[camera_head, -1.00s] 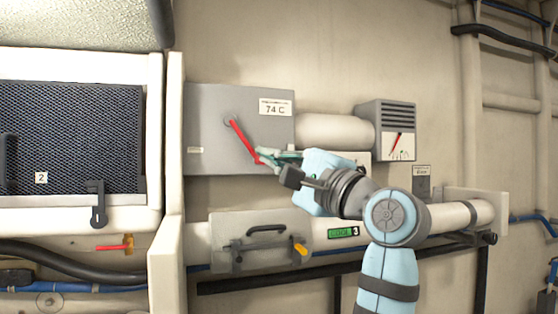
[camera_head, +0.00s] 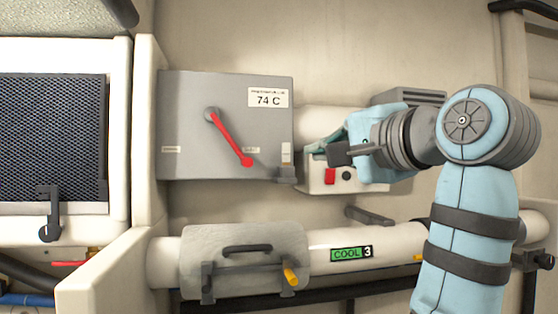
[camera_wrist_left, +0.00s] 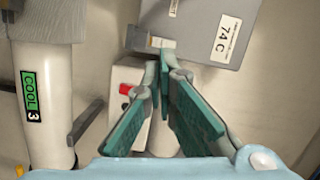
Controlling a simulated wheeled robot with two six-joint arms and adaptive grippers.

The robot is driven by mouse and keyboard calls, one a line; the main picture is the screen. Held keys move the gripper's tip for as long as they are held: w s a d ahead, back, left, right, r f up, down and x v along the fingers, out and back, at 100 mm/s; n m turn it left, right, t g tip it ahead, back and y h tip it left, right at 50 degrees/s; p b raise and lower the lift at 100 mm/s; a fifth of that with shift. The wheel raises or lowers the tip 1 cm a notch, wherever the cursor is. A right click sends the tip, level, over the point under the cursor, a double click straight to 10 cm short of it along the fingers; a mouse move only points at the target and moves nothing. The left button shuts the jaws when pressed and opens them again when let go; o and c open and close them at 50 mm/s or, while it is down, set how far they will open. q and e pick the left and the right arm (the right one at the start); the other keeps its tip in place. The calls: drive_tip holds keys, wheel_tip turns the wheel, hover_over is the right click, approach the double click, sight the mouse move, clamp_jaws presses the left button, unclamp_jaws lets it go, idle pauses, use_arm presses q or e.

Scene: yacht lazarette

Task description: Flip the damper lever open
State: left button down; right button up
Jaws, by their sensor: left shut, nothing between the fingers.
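The red damper lever (camera_head: 232,140) is mounted on a grey box (camera_head: 185,130) labelled 74 C. It slants from its pivot at upper left down to its knob at lower right. My left gripper (camera_head: 322,150) is to the right of the box, apart from the lever knob, in front of a small white box with a red button (camera_head: 330,176). In the left wrist view its fingers (camera_wrist_left: 164,58) come together at the tips, shut and empty, near the lower edge of the grey box (camera_wrist_left: 190,45). The lever is not visible in the wrist view. My right gripper is out of view.
A white pipe (camera_head: 320,240) with a grey clamped cover (camera_head: 213,268) and a green COOL 3 label runs below the grey box. A vented grey unit (camera_head: 408,97) is partly hidden behind my arm. A mesh panel (camera_head: 50,140) is at left. Wall above is clear.

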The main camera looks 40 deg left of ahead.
use_arm(q)
drive_tip(key=s, duration=0.1)
drive_tip(key=p, duration=0.2)
approach(286, 157)
drive_tip(key=x, duration=0.6)
drive_tip(key=shift+p, duration=0.35)
drive_tip(key=s+a, duration=0.1)
drive_tip(key=s+a+f, duration=0.1)
drive_tip(key=s+a, duration=0.1)
drive_tip(key=shift+s+b, duration=0.1)
drive_tip(key=shift+b, duration=0.2)
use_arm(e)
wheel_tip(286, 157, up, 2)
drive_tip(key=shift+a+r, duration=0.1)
